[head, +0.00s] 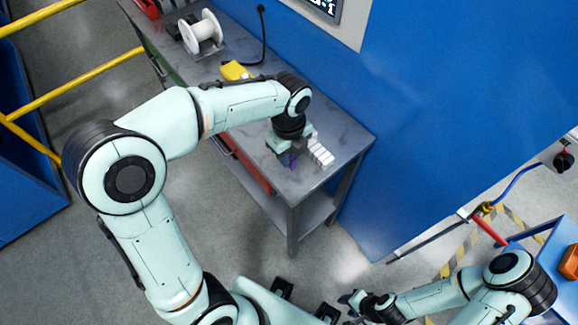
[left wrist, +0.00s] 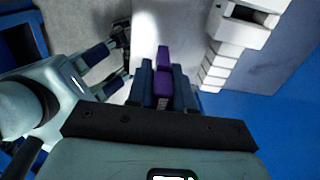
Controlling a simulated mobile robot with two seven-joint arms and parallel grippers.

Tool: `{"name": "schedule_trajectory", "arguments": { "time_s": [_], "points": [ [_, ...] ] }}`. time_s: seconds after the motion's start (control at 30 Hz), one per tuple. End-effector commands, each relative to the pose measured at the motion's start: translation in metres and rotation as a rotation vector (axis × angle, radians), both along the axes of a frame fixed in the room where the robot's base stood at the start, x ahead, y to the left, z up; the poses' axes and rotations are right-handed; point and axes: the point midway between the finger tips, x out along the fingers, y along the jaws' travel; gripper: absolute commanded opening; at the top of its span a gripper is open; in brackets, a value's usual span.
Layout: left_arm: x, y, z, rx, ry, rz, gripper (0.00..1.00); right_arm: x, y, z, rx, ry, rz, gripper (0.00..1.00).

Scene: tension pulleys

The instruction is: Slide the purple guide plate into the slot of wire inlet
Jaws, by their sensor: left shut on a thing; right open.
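The purple guide plate (left wrist: 163,58) is between the fingers of my left gripper (left wrist: 163,85) in the left wrist view, sticking out past the fingertips. In the head view, my left gripper (head: 289,155) is over the near right end of the table, and a bit of purple shows below it. White stepped blocks (head: 320,150) sit on the table just right of it. In the left wrist view they (left wrist: 218,62) lie right of the plate, apart from it, with a dark slot-like opening in the upper one. I cannot tell which is the wire inlet. My right gripper (head: 352,300) is open, away from the table.
The grey table (head: 346,135) stands against a blue wall (head: 440,110). A white spool (head: 201,33) and a yellow object (head: 234,70) are farther back on it. A yellow railing (head: 75,85) is at the left. A blue bench with an orange bin (head: 569,262) is at the lower right.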

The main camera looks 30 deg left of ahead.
Motion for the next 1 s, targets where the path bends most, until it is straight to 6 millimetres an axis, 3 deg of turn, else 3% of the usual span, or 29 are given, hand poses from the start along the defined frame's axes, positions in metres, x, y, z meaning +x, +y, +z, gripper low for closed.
{"name": "schedule_trajectory", "arguments": {
  "time_s": [0.43, 0.9, 0.93, 1.0],
  "points": [
    [0.0, 0.0, -0.052, 0.0, 0.002, 0.0, 0.0, -0.003, 0.0, -0.005, 0.0, 0.003, 0.0, 0.43],
    [0.0, 0.0, -0.061, 0.0, 0.0, 0.0, 0.0, -0.005, 0.0, -0.008, 0.0, 0.006, 0.0, 0.43],
    [0.0, 0.0, -0.062, 0.0, -0.001, 0.0, 0.24, -0.005, 0.0, -0.009, 0.0, 0.006, 0.0, 0.43],
    [0.0, 0.0, -0.061, 0.0, -0.001, 0.0, 0.46, -0.005, 0.0, -0.008, 0.0, 0.006, 0.0, 0.43]
  ]
}}
